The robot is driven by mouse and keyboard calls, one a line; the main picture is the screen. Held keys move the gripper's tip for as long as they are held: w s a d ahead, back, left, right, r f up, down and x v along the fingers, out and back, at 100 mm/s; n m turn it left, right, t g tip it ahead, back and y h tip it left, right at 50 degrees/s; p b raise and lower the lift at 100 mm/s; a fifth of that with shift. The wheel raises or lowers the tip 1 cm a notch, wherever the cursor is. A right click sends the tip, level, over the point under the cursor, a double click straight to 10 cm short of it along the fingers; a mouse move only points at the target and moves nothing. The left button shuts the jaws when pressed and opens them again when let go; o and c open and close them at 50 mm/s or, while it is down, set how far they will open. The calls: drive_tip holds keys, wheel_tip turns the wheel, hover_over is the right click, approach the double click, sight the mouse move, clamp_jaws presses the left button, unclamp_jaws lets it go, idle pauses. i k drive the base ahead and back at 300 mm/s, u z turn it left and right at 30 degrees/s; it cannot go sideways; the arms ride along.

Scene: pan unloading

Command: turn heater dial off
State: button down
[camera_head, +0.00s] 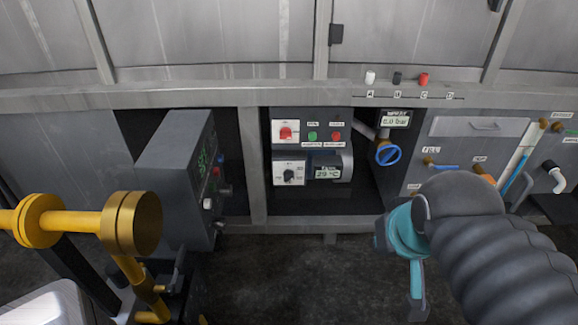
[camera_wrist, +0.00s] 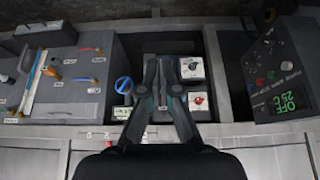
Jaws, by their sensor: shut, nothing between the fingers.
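A black heater dial (camera_head: 289,175) sits on a pale square plate in the open bay, left of a small display (camera_head: 328,171) reading 29 °C. It also shows in the upside-down wrist view (camera_wrist: 192,66). A red rotary switch (camera_head: 285,131) is directly above it in the head view. My gripper (camera_wrist: 157,62) is shut and empty in the wrist view. Its fingers lie in the picture between the dial plate and a blue valve wheel (camera_wrist: 124,85), and look apart from the dial.
A dark control box (camera_head: 175,175) stands left of the bay; its green display (camera_wrist: 290,102) reads OFF 25 °C. A yellow pipe (camera_head: 75,222) and a ribbed black part (camera_head: 490,255) fill the foreground.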

sight(288, 175)
drive_tip(key=k, duration=1.65)
drive_tip(key=z, duration=0.4)
drive_tip(key=i, duration=1.6)
drive_tip(key=u, duration=1)
